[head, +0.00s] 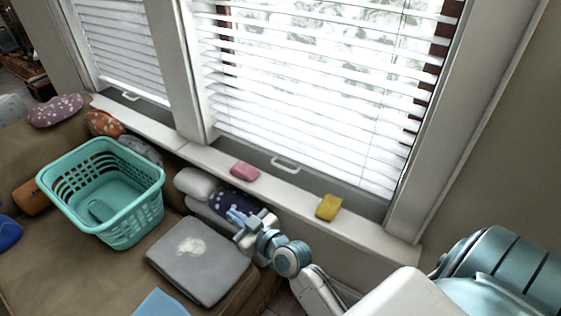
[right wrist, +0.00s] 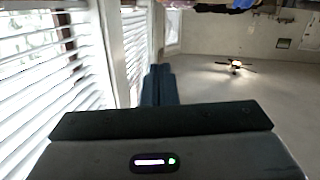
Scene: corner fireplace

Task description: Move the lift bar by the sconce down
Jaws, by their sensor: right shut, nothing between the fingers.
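Two white lift bars show in the head view at the bottoms of the windows: one on the larger window (head: 285,164) and one on the left window (head: 130,96). No sconce can be made out, so I cannot tell which bar is by it. My right gripper (head: 238,217) is low in front of the sill, over the cushions, below and left of the larger window's bar and apart from it. In the right wrist view its dark fingers (right wrist: 159,86) are together with nothing between them. My left gripper is out of view.
A pink block (head: 245,171) and a yellow block (head: 328,207) lie on the sill. A teal basket (head: 103,190) stands on the brown couch, with a grey cushion (head: 198,259) to its right. White blinds (head: 310,80) cover the larger window.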

